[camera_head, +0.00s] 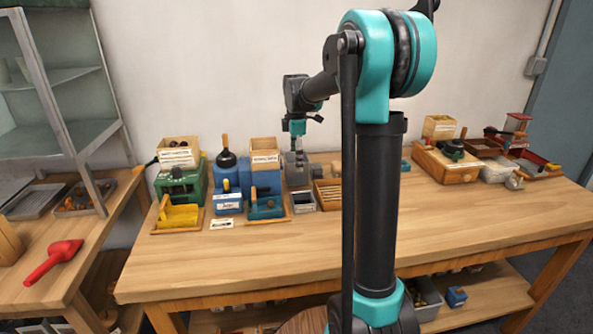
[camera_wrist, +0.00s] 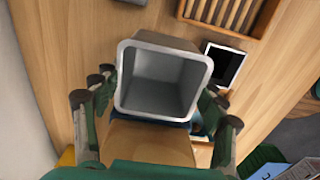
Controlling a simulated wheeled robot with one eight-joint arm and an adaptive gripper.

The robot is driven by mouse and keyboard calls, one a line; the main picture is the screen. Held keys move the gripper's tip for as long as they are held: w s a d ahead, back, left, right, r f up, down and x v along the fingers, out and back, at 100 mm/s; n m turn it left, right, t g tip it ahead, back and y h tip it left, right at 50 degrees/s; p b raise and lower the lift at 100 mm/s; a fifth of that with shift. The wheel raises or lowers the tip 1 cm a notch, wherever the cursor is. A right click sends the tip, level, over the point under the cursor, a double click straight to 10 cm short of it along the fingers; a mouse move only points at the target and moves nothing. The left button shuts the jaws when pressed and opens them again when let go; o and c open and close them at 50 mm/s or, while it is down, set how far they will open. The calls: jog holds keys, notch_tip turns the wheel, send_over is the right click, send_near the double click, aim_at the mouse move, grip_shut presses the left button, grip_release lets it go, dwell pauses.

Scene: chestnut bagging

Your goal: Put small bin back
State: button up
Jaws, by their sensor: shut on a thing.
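The small bin (camera_wrist: 158,83) is a grey, square, open-topped box in the middle of the wrist view. It looks empty inside. My gripper (camera_wrist: 157,98) has its fingers on the bin's left and right sides and is shut on it. In the head view my gripper (camera_head: 297,146) is at the back of the table, with the grey bin (camera_head: 297,168) just below it. I cannot tell whether the bin's base touches the table.
A slatted wooden rack (camera_head: 327,193) and a light-rimmed dark tray (camera_head: 303,201) are close by. Blue (camera_head: 228,182) and green (camera_head: 180,185) machines stand to the left. More boxes (camera_head: 445,160) stand at right. The table's front (camera_head: 230,260) is clear.

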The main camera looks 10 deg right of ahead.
jog(key=shift+f, duration=2.05)
jog(key=o, duration=1.8)
jog(key=shift+c, duration=0.2)
notch_tip(320, 180, up, 12)
